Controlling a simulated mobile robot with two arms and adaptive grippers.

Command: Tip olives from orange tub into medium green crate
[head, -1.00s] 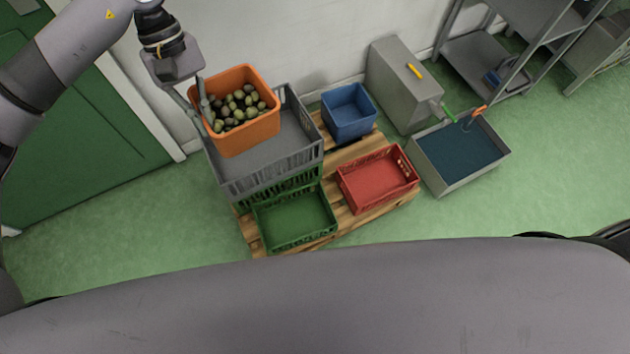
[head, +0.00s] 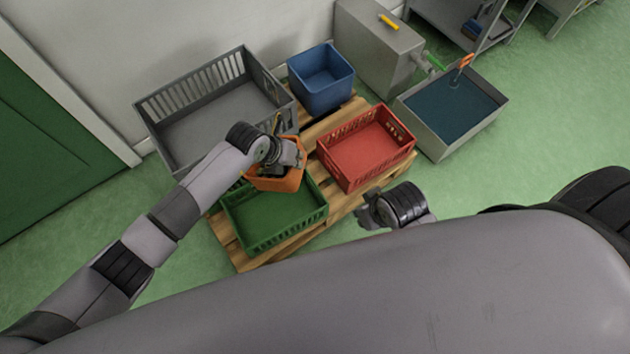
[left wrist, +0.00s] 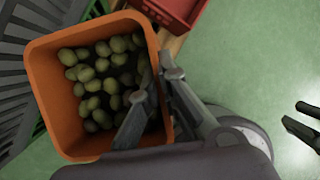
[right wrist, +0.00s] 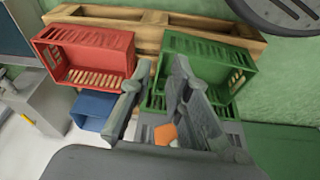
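The orange tub (head: 277,183) is held over the back part of the green crate (head: 262,238). My left gripper (head: 290,152) is shut on the tub's rim, one finger inside and one outside the wall. In the left wrist view the tub (left wrist: 50,107) holds many green and dark olives (left wrist: 98,75). In the head view the arm hides most of its inside. The green crate looks empty where it shows. My right gripper (head: 366,210) is open and empty, in front of the pallet; its spread fingers (right wrist: 155,88) show in the right wrist view, with the green crate (right wrist: 208,47) beyond.
A large grey crate (head: 152,128) stands behind left. A blue bin (head: 322,92) and a red crate (head: 350,178) stand on the wooden pallet (head: 240,262). A grey basin (head: 440,148) with dark liquid and a grey box (head: 378,55) stand to the right.

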